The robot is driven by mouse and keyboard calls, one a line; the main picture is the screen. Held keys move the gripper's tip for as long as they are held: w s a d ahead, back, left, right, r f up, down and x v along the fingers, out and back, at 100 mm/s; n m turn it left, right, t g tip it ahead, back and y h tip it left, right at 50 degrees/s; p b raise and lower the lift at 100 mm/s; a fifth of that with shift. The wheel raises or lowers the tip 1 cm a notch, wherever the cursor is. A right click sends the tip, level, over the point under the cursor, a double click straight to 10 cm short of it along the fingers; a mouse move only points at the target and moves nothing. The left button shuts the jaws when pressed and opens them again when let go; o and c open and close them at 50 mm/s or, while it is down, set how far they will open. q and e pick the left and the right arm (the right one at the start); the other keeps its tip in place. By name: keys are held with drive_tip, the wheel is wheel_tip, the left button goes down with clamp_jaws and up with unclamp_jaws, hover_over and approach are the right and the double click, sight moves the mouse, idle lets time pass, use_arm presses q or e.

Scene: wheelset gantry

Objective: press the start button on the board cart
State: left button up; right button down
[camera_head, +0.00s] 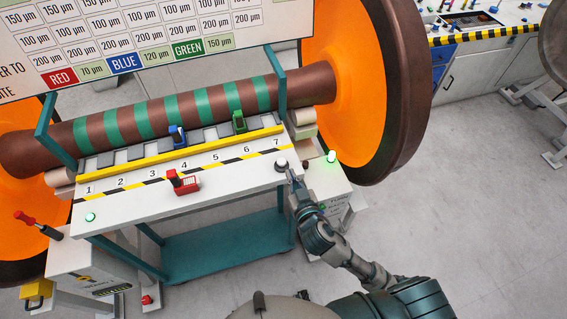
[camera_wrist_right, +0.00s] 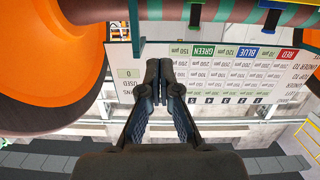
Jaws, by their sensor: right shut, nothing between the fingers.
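The board cart (camera_head: 225,192) has a white top, a numbered strip 1 to 7 and a teal frame. A round pale button (camera_head: 281,164) with a dark rim sits at the right end of its top. A green-lit round button (camera_head: 90,217) sits at its front left corner. My right gripper (camera_head: 292,174) is shut and empty, its tips close beside the pale button; contact cannot be told. In the wrist view the shut fingers (camera_wrist_right: 158,72) show, but the button cannot be made out. My left gripper is out of view.
A brown, green-banded axle (camera_head: 160,116) with orange wheels (camera_head: 345,75) stands behind the cart. A box with a green light (camera_head: 331,156) stands at right. Floor at right is clear.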

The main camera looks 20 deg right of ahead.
drive_tip(key=p, duration=0.1)
hover_over(282, 162)
drive_tip(key=s, duration=0.2)
drive_tip(key=shift+f, duration=0.6)
wheel_tip(282, 162, down, 3)
drive_tip(key=shift+w+r, duration=0.1)
drive_tip(key=shift+f, duration=0.75)
